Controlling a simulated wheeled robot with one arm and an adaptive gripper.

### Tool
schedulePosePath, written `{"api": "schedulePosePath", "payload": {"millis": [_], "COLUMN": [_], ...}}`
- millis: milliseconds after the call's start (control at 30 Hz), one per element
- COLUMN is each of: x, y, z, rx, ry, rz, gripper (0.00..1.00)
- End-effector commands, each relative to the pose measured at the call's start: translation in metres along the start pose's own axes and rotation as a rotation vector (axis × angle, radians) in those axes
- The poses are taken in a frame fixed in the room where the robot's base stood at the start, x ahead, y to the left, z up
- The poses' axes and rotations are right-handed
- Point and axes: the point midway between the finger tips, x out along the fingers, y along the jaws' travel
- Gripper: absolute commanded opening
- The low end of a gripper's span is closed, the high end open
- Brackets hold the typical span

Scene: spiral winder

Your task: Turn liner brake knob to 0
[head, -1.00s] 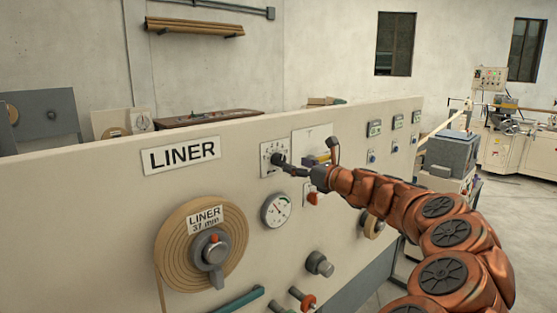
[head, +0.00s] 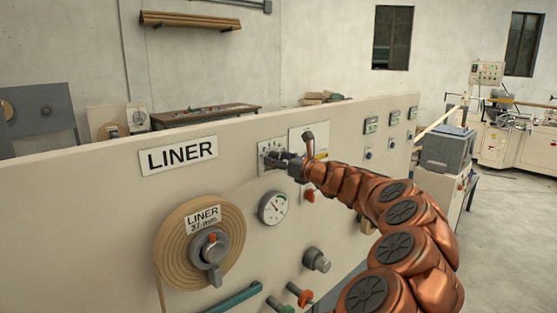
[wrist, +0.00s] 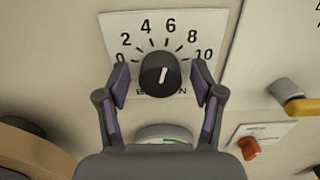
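The liner brake knob (wrist: 160,75) is a round black knob with a white pointer line. It sits on a white dial plate (wrist: 117,27) marked 0 to 10, and the line points up and slightly right, roughly at 6. My gripper (wrist: 161,83) is open around the knob in the wrist view, one finger on each side with a gap to each. The fingertips partly cover the plate's lower lettering. In the head view my gripper (head: 284,164) is at the dial plate (head: 267,147) and hides most of the knob.
A round gauge (head: 273,208) lies just below the dial. A red switch (wrist: 249,147) and a grey knob with a yellow bar (wrist: 287,92) lie to the right in the wrist view. The LINER roll (head: 177,260) is at lower left on the panel.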

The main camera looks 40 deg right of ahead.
Motion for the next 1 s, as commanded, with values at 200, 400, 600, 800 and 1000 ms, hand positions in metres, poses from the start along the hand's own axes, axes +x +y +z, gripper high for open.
{"api": "schedulePosePath", "payload": {"millis": [200, 400, 600, 800, 1000], "x": [-0.0002, -0.0002, -0.0004, 0.0002, 0.0001], "y": [-0.0001, -0.0001, 0.0022, 0.0010, 0.0010], "z": [0.0001, 0.0001, 0.0007, -0.0007, -0.0019], "rx": [0.000, 0.000, -0.001, -0.027, -0.121], "ry": [0.000, 0.000, -0.001, -0.001, -0.002], "rz": [0.000, 0.000, 0.001, 0.002, 0.001], "gripper": [0.42, 0.21, 0.07, 0.07, 0.07]}}
